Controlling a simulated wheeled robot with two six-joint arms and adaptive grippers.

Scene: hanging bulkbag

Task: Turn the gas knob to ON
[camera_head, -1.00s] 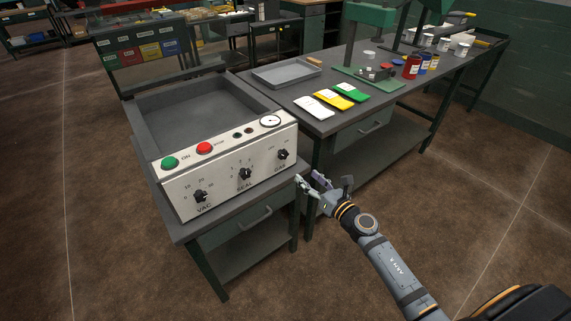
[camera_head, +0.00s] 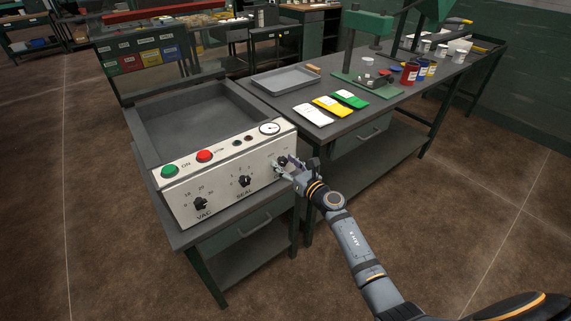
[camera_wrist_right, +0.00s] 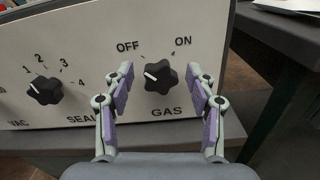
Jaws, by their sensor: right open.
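The black gas knob (camera_wrist_right: 160,77) sits on the white front panel (camera_wrist_right: 200,45) in the right wrist view, under the printed words OFF and ON. Its white pointer mark points up and left, toward the OFF side. My right gripper (camera_wrist_right: 161,85) is open, with one finger on each side of the knob; I cannot tell whether they touch it. In the head view my right gripper (camera_head: 285,168) is at the panel's right end and partly hides the gas knob (camera_head: 282,162). My left gripper is not in view.
The seal knob (camera_head: 245,181) and vac knob (camera_head: 200,204) are left of the gas knob. Green (camera_head: 169,171) and red (camera_head: 204,156) buttons and a gauge (camera_head: 270,128) are above. A workbench (camera_head: 290,98) with pouches stands to the right.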

